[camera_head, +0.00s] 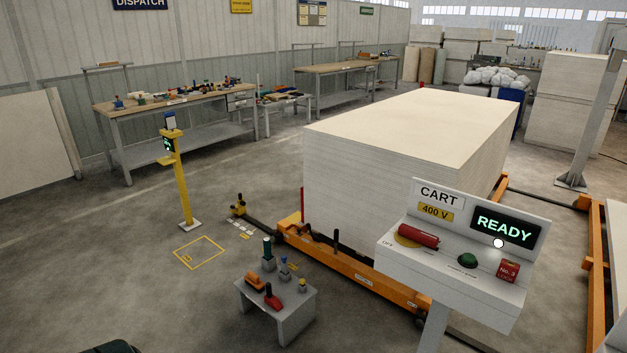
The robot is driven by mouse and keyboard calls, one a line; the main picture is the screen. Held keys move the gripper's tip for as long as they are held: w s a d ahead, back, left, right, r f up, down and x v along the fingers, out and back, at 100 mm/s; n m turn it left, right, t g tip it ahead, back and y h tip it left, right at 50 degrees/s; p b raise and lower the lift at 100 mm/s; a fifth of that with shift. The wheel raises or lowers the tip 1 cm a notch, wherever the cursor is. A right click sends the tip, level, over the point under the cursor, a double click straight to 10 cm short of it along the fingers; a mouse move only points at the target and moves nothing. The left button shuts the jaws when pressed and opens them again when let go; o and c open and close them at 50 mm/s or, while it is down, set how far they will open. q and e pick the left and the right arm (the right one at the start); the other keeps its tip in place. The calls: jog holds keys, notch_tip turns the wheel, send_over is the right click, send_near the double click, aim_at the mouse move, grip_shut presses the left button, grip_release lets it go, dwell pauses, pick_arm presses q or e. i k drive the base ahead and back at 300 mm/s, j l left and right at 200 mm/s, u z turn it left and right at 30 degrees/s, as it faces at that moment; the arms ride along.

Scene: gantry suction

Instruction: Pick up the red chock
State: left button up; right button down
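A small red piece with a dark upright knob (272,298), which looks like the red chock, sits on the front part of a low grey stand (290,325). An orange piece (255,282) lies just behind and left of it on the same top. Green-topped, blue-topped and yellow-topped pieces (268,255) stand at the back and right of the stand. Neither gripper's fingers show. A dark rounded shape at the bottom left edge may be part of me, but I cannot tell which part.
An orange cart (350,268) carries a tall stack of pale sheets (400,140) behind the stand. A grey console (460,262) reading READY stands to the right. A yellow post (182,185) and a floor marking (199,252) are to the left. Open floor lies left of the stand.

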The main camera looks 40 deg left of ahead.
aim_at(272, 299)
jog(key=u, duration=1.7)
